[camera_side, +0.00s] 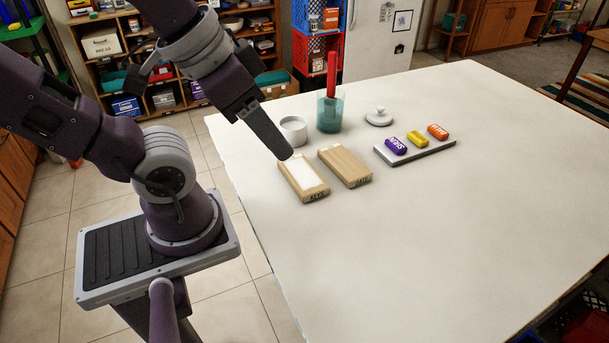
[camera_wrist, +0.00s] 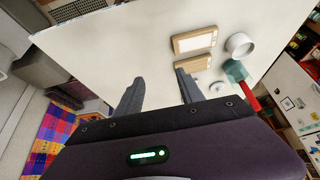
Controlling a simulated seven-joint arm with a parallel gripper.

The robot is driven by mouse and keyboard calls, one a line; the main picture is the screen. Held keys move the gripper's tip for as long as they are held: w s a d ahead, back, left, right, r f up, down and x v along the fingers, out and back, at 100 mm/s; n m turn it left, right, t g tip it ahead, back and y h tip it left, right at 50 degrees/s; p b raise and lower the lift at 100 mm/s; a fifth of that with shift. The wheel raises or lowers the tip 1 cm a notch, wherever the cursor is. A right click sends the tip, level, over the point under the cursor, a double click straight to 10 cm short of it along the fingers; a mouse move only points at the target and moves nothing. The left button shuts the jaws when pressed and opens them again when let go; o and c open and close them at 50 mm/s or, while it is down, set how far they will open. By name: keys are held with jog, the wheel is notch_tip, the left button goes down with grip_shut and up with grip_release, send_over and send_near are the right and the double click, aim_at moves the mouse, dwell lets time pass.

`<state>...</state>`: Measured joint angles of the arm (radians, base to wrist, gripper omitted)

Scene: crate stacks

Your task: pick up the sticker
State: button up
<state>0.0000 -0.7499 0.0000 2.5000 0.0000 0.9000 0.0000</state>
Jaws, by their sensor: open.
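A flat white rectangle (camera_side: 305,173), which looks like the sticker, lies on top of the left wooden block (camera_side: 318,193), whose front edge has dark lettering. In the wrist view the white rectangle (camera_wrist: 194,41) shows near the top, beyond my fingertips. My gripper (camera_side: 284,154) points down at a slant, its tip close to that block's far-left corner in the side view; I cannot tell its height above it. In the wrist view my gripper (camera_wrist: 158,82) has its two fingers wide apart with nothing between them.
A second wooden block (camera_side: 346,167) lies just right of the first. Behind stand a white cup (camera_side: 293,130), a teal cup (camera_side: 330,114) with a red item, and a white lid (camera_side: 379,117). The front table is clear.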

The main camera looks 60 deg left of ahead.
jog(key=o, duration=0.6)
jog(key=g, duration=0.1)
send_over(418, 135)
jog(key=s, duration=0.3)
notch_tip(418, 135, down, 11)
jog(key=shift+s+r, duration=0.1)
jog(key=shift+r, duration=0.1)
jog(key=x, duration=0.6)
jog(key=shift+d+f, duration=0.1)
jog(key=shift+f, duration=0.3)
jog(key=shift+c, duration=0.2)
